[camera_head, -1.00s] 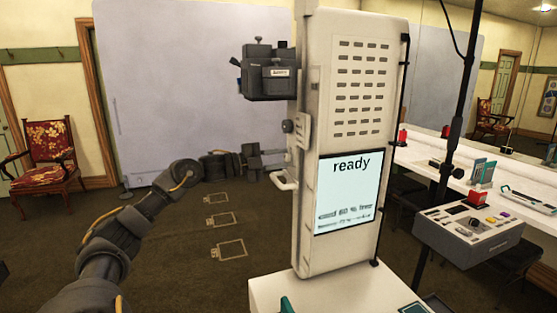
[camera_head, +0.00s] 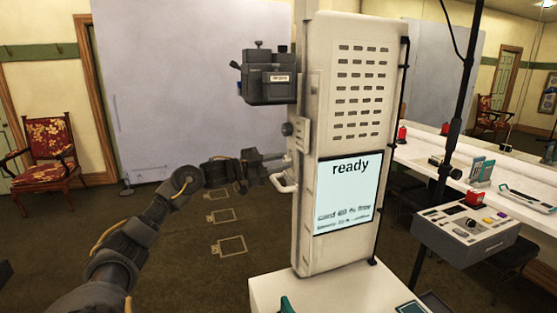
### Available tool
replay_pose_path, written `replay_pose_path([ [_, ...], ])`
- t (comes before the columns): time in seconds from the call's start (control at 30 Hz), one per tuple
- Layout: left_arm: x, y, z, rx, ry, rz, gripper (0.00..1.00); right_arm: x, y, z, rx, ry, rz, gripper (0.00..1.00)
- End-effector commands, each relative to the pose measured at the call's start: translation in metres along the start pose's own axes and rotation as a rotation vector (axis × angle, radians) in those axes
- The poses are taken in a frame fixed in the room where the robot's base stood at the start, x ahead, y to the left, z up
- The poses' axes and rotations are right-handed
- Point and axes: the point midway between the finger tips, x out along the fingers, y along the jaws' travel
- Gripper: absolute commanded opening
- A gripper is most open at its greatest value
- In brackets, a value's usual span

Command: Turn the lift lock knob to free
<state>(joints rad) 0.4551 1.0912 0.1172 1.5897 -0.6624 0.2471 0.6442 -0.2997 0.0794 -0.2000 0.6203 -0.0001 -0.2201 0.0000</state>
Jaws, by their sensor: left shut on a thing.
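The tall white booth column (camera_head: 312,230) stands at centre. My left gripper (camera_head: 282,158) reaches in from the left to the column's left side, below a small dark round knob (camera_head: 287,129) and just above a white handle (camera_head: 284,184). Its fingers are shut on a small part at the column's side, which looks to be the lift lock knob. The fingers hide that part, so its setting cannot be read. The column's screen (camera_head: 349,190) reads "ready", with smaller blurred text below. My right gripper is not in view.
A dark camera box (camera_head: 270,77) juts from the column above my left gripper. A control box (camera_head: 467,230) on a pole stands at right, before a long white counter (camera_head: 420,158). A red patterned chair (camera_head: 45,150) stands at the far left.

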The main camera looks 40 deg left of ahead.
Motion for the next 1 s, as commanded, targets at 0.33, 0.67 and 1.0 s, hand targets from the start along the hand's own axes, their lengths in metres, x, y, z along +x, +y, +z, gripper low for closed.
replay_pose_path([
  [0.33,-0.0001,-0.0006,-0.0005,-0.057,-0.001,-0.005,0.04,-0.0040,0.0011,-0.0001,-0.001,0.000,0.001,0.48],
  [0.67,-0.0002,-0.0007,-0.0005,-0.059,-0.001,-0.006,0.04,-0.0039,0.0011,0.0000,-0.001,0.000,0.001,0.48],
  [1.0,-0.0001,-0.0004,-0.0003,-0.058,-0.001,-0.005,0.49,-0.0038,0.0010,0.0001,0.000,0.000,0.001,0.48],
])
